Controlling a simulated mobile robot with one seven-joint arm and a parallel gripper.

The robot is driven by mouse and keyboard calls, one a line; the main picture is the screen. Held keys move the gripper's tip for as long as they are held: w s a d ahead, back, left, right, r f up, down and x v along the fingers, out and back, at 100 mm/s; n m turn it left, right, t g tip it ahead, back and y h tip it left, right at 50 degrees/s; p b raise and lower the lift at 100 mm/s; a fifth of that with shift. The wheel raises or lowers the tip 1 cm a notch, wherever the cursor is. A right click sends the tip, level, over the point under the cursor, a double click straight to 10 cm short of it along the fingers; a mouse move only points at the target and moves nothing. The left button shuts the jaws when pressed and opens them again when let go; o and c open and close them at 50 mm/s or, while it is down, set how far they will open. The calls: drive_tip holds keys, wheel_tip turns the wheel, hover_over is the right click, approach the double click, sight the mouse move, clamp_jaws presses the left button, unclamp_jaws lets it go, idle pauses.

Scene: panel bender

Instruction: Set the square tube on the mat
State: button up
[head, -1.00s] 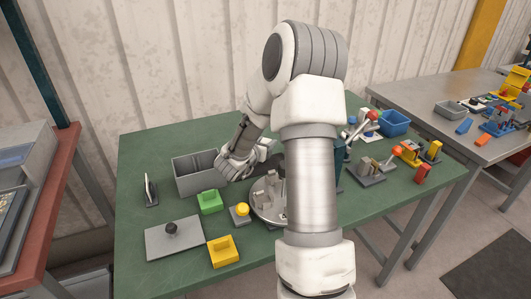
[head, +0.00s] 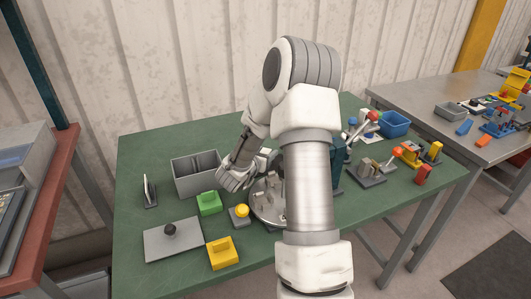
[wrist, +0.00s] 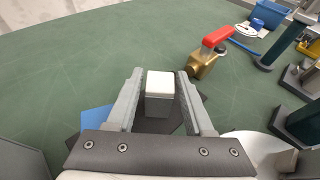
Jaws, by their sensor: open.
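In the wrist view the square tube (wrist: 160,84), grey with a pale square top, stands between the two fingers of my gripper (wrist: 160,100). The fingers are open, with a narrow gap showing on each side of the tube. A dark flat patch, seemingly the mat (wrist: 187,112), shows beneath and around the tube's lower part. The tube's foot is partly hidden by the gripper body, so I cannot tell its contact clearly. In the head view my wrist hides the tube and fingertips.
A blue flat piece (wrist: 96,119) lies left of the fingers. A brass valve with a red lever (wrist: 206,62) stands ahead right. The grey divided bin (head: 194,178), green block (head: 208,203) and round turntable (head: 266,207) are near my wrist. Green tabletop beyond the tube is clear.

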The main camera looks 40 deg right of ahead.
drive_tip(key=shift+r, duration=0.2)
drive_tip(key=v, duration=1.2)
drive_tip(key=shift+a+f, duration=0.1)
drive_tip(key=shift+f, duration=0.05)
